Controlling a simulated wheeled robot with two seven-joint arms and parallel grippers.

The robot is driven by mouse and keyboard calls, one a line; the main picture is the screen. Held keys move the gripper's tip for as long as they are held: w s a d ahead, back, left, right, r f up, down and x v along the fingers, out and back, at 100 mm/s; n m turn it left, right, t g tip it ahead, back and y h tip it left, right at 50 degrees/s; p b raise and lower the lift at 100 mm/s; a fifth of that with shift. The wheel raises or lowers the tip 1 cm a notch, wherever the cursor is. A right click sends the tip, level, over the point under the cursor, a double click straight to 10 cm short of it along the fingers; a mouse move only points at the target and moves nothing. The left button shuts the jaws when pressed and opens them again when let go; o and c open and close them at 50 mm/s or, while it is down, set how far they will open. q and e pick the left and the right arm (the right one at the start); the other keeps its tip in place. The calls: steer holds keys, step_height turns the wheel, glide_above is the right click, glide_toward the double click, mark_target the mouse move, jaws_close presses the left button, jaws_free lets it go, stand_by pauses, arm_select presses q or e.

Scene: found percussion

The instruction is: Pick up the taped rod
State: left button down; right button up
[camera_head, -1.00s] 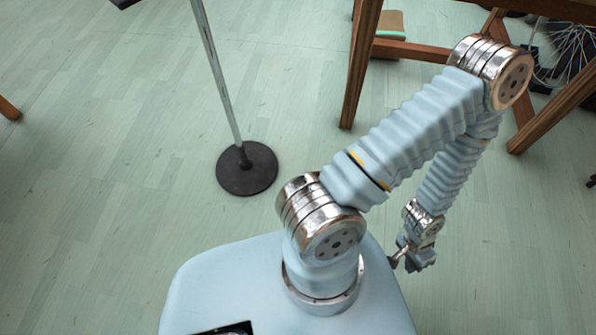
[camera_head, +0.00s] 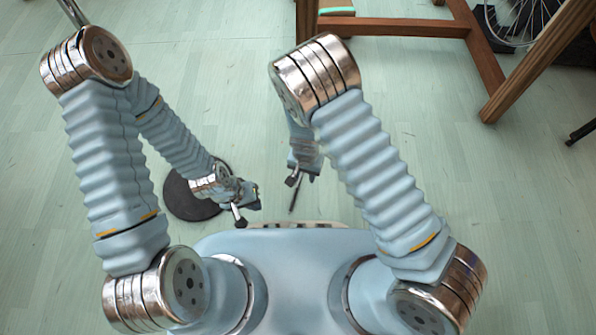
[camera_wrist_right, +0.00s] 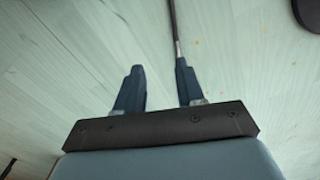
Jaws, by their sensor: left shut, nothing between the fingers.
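A thin dark rod (camera_wrist_right: 174,28) runs from the top edge of the right wrist view down to the tip of the right-hand finger. It has a greyish stretch near that finger; tape is not clear. My right gripper (camera_wrist_right: 158,76) is open, its fingers apart, with the rod along one fingertip; I cannot tell whether they touch. In the head view my right gripper (camera_head: 298,180) hangs in front of my body, and a thin dark stick, likely the rod, shows just below it. My left gripper (camera_head: 240,221) is shut and empty, to the left.
A round black stand base (camera_head: 180,198) is on the floor behind my left gripper. A wooden frame (camera_head: 400,27) with legs stands at the back right, with a spoked wheel (camera_head: 505,25) beyond.

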steer(key=w+a+f, duration=0.2)
steer(key=b, duration=0.2)
glide_above(297, 188)
steer(key=f, duration=0.6)
steer(key=shift+s, duration=0.4)
steer(key=f, duration=0.2)
steer(key=f+b, duration=0.2)
steer(key=f, duration=0.1)
steer(key=shift+w+f, duration=0.35)
steer(key=shift+w, duration=0.05)
steer(key=shift+c, duration=0.3)
jaws_close()
